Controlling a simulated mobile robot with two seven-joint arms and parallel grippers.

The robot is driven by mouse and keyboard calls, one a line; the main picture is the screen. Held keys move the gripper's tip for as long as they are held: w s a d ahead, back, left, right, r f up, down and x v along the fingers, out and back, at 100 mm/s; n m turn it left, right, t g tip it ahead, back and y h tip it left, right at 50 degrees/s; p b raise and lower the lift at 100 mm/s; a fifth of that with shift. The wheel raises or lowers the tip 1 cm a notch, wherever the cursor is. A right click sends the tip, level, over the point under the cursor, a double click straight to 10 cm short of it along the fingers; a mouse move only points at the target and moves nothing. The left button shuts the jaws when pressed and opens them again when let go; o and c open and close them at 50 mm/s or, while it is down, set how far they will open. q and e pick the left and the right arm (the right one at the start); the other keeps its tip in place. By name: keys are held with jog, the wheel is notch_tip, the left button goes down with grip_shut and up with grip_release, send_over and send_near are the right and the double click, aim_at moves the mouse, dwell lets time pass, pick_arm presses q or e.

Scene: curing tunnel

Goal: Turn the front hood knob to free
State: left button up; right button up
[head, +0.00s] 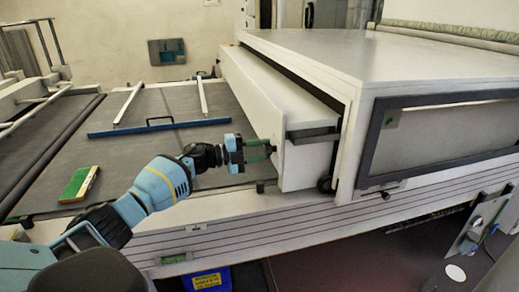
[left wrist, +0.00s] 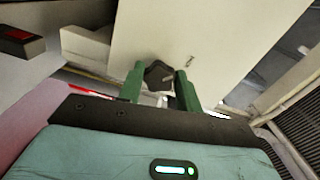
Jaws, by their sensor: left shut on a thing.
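The front hood knob (left wrist: 158,76) is a small dark knob on the pale front face of the hood (head: 300,165). My left gripper (head: 268,149) reaches in from the left to that face. In the left wrist view its two green fingers (left wrist: 160,84) stand on either side of the knob and are shut on it. In the head view the knob is mostly hidden by the fingers. Small marks show on the panel beside the knob in the left wrist view, too small to read. My right gripper is not in view.
The large white tunnel housing (head: 380,62) stands to the right, with a dark-framed window (head: 440,130). A grey belt bed (head: 120,140) lies to the left, with a blue bar (head: 158,127) across it. A green and yellow block (head: 79,184) lies there. A blue bin (head: 208,280) is below.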

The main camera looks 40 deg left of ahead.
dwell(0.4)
pick_arm(q)
jog(key=o, duration=1)
jog(key=shift+b+v, duration=0.35)
jog(key=shift+v, duration=3.6)
